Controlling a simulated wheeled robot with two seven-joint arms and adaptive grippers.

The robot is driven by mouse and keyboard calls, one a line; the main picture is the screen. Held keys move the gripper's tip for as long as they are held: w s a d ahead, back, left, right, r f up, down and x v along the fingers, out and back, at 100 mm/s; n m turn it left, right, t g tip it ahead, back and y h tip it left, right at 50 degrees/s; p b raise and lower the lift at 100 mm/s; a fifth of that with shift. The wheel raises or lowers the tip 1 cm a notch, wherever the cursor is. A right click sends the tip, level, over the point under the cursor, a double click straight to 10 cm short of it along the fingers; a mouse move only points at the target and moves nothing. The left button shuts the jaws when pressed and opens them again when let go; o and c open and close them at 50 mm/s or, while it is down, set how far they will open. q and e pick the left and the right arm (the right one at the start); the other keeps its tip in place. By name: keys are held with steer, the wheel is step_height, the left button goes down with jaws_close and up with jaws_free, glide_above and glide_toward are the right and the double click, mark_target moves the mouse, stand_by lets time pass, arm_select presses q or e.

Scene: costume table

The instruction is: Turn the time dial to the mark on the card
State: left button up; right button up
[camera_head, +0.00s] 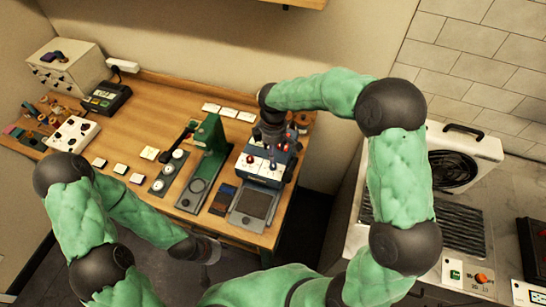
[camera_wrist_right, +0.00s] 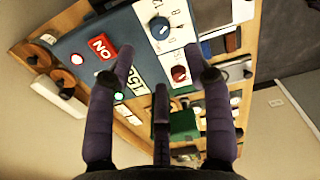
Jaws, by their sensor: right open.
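A blue machine (camera_head: 285,163) with a white control panel stands at the table's right end. In the right wrist view its face shows a blue dial (camera_wrist_right: 160,28) and a dark red dial (camera_wrist_right: 180,73), each on a white plate. I cannot tell which is the time dial. My right gripper (camera_wrist_right: 160,65) is open and empty, its fingers spread in front of this face; in the head view it hangs over the machine (camera_head: 270,145). My left gripper (camera_head: 207,250) is low by the table's front edge; its fingers are unclear. Several small cards (camera_head: 229,112) lie behind; their marks are unreadable.
A green press-like stand (camera_head: 208,150) is left of the machine, beside a grey plate with round dials (camera_head: 168,170). More cards (camera_head: 121,168) lie along the front. A white box (camera_head: 70,67) and a black device (camera_head: 105,98) are at far left. A stovetop (camera_head: 462,225) is at right.

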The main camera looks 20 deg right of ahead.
steer(key=shift+r, duration=1.75)
